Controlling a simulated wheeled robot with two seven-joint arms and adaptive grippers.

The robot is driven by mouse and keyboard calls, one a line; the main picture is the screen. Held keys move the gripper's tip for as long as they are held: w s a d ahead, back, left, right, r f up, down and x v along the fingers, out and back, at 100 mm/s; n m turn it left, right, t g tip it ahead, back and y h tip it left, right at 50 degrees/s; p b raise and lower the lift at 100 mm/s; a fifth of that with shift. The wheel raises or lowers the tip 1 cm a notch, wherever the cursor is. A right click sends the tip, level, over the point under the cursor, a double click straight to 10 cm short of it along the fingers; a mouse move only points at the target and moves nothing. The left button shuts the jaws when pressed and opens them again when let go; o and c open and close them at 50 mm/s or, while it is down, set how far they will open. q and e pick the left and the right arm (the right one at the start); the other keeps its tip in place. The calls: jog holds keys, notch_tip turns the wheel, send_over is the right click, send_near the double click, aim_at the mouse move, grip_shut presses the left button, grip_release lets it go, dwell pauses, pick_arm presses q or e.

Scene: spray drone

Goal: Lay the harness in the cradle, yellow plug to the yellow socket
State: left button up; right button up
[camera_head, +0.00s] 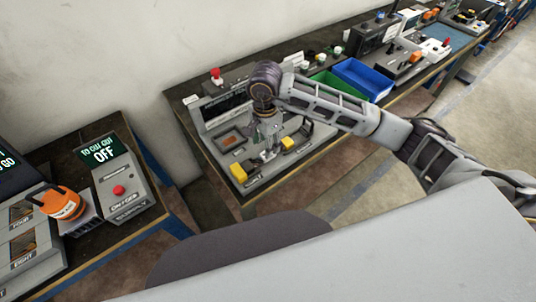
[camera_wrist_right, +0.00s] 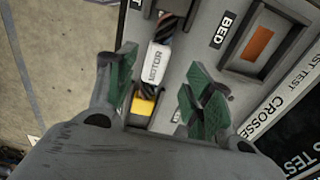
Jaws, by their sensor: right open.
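My right gripper (camera_head: 268,148) points down over the grey test station (camera_head: 262,186) in the head view. In the right wrist view my right gripper (camera_wrist_right: 160,85) is open, its green-padded fingers apart. Between and beyond them lies the harness, a white body (camera_wrist_right: 157,62) labelled MOTOR with dark braided cable. A yellow block (camera_wrist_right: 143,105) sits at its lower end; whether this is plug or socket I cannot tell. The head view shows two yellow blocks (camera_head: 287,144) on the station, the other at the front left (camera_head: 238,172). The gripper partly hides the harness there. The left gripper is out of view.
A BED recess with an orange-brown plate (camera_wrist_right: 257,43) lies beside the harness. A red button (camera_head: 217,75) stands behind the station. Green (camera_head: 333,84) and blue (camera_head: 362,78) bins are to the right. A separate bench with an OFF display (camera_head: 103,153) is at left.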

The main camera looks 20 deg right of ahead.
jog(key=shift+f, duration=0.1)
jog(key=shift+d+f, duration=0.1)
jog(key=shift+f, duration=0.35)
jog(key=shift+s+d+f+p, duration=0.1)
jog(key=shift+f+p, duration=0.2)
jog(key=shift+f, duration=0.2)
jog(key=shift+s+d+f+p, duration=0.1)
jog(key=shift+f+p, duration=0.15)
jog(key=shift+f, duration=0.9)
jog(key=shift+w+f, duration=0.1)
jog(key=shift+f, duration=0.3)
grip_shut()
jog(key=shift+r, duration=0.2)
